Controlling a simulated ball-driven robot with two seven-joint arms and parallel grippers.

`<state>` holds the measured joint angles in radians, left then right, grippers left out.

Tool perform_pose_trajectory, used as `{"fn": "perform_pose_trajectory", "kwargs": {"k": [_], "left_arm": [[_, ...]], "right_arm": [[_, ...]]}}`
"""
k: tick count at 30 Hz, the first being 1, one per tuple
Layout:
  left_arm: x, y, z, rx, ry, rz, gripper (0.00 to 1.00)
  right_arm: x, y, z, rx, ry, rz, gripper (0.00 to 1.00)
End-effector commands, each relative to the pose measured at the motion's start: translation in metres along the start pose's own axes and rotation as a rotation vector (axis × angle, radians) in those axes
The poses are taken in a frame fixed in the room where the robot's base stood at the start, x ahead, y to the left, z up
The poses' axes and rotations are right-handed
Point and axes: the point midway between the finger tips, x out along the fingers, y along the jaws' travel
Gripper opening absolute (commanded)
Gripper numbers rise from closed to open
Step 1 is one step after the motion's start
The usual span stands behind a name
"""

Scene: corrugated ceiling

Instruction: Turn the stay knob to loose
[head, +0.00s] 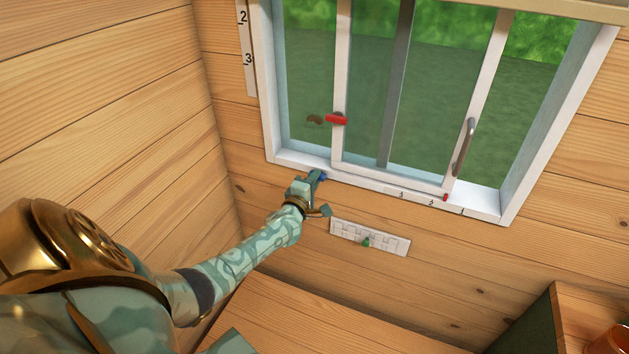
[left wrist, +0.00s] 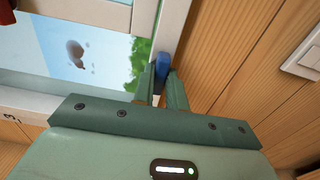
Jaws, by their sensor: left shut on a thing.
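A small blue knob (head: 323,177) sits at the lower left of the white window frame, on the sill edge. It also shows in the left wrist view (left wrist: 161,66), between the green fingertips. My left gripper (head: 317,176) is shut on this knob, and its fingers hide part of it. The fingers show from behind in the left wrist view (left wrist: 163,78). No wording for loose or tight can be read near the knob. My right gripper is not in view.
The sliding window has a red latch (head: 336,119) and a grey handle (head: 465,146). A red marker (head: 446,197) sits on the numbered sill. A white slotted plate (head: 384,241) with a green peg (head: 366,242) is below. A plank wall stands close at left.

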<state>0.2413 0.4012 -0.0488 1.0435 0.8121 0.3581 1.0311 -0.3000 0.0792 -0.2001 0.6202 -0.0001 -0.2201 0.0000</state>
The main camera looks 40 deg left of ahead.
Motion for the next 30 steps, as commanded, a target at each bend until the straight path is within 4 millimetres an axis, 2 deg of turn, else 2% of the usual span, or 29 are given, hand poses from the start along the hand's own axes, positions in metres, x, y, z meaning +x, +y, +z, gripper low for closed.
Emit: {"fn": "perform_pose_trajectory", "kwargs": {"k": [1, 2, 3, 4, 13, 17, 20, 24, 30], "left_arm": [[0.0, -0.001, 0.0, -0.003, 0.001, -0.002, 0.0], [0.0, -0.001, 0.0, -0.003, 0.001, -0.001, 0.19], [0.0, -0.001, 0.0, -0.002, 0.001, -0.001, 0.3], [0.0, -0.001, 0.0, -0.002, 0.001, -0.001, 0.35], [-0.002, 0.0, 0.0, -0.001, 0.0, -0.001, 0.35], [-0.015, 0.001, 0.0, -0.003, 0.0, -0.002, 0.35], [-0.037, 0.002, 0.0, -0.001, 0.0, -0.003, 0.35], [-0.076, 0.001, 0.0, -0.002, 0.0, -0.004, 0.35], [-0.127, -0.001, 0.0, -0.002, 0.0, -0.004, 0.35]], "right_arm": [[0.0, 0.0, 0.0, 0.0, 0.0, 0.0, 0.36], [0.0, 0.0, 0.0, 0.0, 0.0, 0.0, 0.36], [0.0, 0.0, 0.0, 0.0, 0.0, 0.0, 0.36], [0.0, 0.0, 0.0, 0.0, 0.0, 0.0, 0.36], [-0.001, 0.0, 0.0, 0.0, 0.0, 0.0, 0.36], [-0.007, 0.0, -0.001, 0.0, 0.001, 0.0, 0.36], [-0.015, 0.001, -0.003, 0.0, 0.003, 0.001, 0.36], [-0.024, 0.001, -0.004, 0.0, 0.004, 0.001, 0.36], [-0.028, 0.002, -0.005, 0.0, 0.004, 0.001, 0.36]]}}
